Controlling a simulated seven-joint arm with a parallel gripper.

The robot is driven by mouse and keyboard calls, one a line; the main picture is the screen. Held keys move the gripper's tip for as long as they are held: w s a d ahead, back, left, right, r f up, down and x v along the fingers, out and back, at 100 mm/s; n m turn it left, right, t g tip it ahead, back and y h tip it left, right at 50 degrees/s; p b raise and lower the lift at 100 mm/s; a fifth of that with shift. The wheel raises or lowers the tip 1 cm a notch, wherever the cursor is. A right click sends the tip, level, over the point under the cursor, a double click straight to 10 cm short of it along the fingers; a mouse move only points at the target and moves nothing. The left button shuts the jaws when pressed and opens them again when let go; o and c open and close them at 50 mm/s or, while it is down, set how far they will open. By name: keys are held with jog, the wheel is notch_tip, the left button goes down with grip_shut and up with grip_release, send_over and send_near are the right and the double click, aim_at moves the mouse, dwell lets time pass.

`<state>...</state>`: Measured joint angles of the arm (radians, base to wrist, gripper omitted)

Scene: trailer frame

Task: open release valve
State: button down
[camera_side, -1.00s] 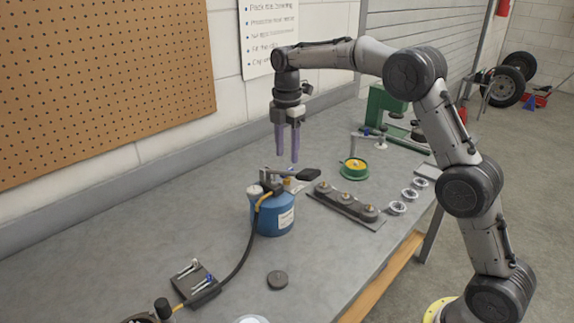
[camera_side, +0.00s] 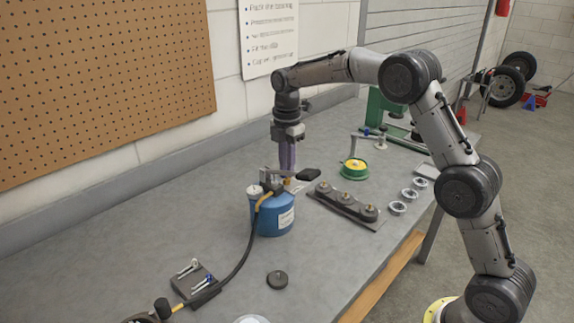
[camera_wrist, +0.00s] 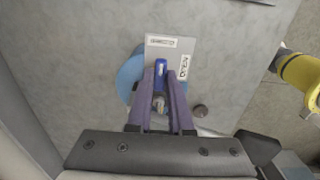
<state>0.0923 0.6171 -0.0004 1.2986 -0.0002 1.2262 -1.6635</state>
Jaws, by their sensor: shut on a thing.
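A blue canister (camera_side: 275,215) stands upright on the workbench, with a black-tipped lever (camera_side: 308,174) and a hose on its top; its blue rim also shows in the wrist view (camera_wrist: 127,78). In the wrist view a pale plate (camera_wrist: 176,48) with printed labels lies above it, and a small blue valve handle (camera_wrist: 160,67) stands between my fingers. My gripper (camera_side: 287,166) points straight down over the canister's top. In the wrist view its purple fingers (camera_wrist: 161,82) are shut on the blue handle. The rest of the valve is mostly hidden by the fingers.
A grey strip with several knobs (camera_side: 346,203) and a green round fixture (camera_side: 354,170) lie right of the canister. A black hose (camera_side: 240,262) runs to the front left. A dark disc (camera_side: 277,280) lies in front.

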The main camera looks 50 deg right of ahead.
jog(key=shift+m, duration=0.3)
jog(key=m, duration=1.2)
jog(key=shift+m, duration=0.3)
jog(key=shift+r+m, duration=0.1)
jog(key=shift+m, duration=2.1)
jog(key=c, duration=0.8)
grip_release()
